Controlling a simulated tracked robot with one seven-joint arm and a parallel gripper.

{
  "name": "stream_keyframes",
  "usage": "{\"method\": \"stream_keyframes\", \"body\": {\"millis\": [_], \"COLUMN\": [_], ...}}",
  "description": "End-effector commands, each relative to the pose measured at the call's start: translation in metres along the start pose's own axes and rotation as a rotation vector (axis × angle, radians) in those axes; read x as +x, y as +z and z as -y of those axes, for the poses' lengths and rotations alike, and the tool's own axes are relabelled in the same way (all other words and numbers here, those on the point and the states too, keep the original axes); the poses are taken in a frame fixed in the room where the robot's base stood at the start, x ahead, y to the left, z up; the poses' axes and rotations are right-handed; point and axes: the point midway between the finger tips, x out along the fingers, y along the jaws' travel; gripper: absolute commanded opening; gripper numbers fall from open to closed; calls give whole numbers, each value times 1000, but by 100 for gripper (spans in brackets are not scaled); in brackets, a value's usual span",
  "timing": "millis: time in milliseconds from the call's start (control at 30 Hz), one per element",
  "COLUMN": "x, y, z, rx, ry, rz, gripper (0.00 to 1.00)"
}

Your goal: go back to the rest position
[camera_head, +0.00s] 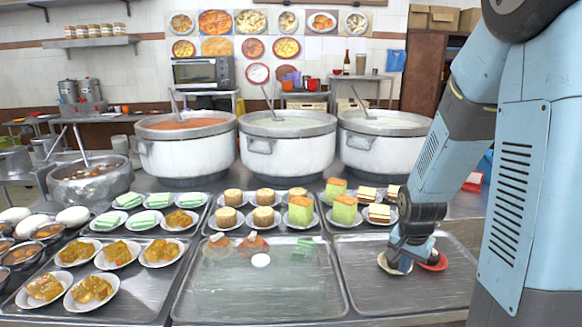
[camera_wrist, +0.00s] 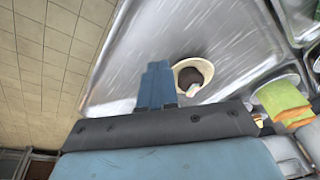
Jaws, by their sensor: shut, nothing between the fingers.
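My gripper (camera_head: 402,262) is low over the right front tray (camera_head: 360,290), at the end of my blue arm. In the wrist view its blue fingers (camera_wrist: 157,84) are together with nothing between them. A pale round dish (camera_wrist: 192,72) with something dark in it lies on the tray right beside the fingertips. In the head view a pale dish (camera_head: 384,265) shows partly behind the gripper, and a red dish (camera_head: 435,263) lies just to its right. I cannot tell whether the fingers touch the dish.
Three large stockpots (camera_head: 287,145) stand behind the trays. Plates of green-and-orange cakes (camera_head: 344,209) sit on the tray just behind the gripper. Filled plates (camera_head: 92,289) cover the left front tray. Free air lies above the trays.

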Motion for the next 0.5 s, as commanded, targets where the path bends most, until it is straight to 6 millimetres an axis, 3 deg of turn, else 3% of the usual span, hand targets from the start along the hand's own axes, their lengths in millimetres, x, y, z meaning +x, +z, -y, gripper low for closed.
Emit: {"method": "stream_keyframes", "body": {"millis": [100, 500], "x": [-33, -134], "y": [3, 28], "z": [4, 2], "rx": [-62, -295], "ry": [-46, -153], "rz": [-8, -63], "gripper": [0, 0]}}
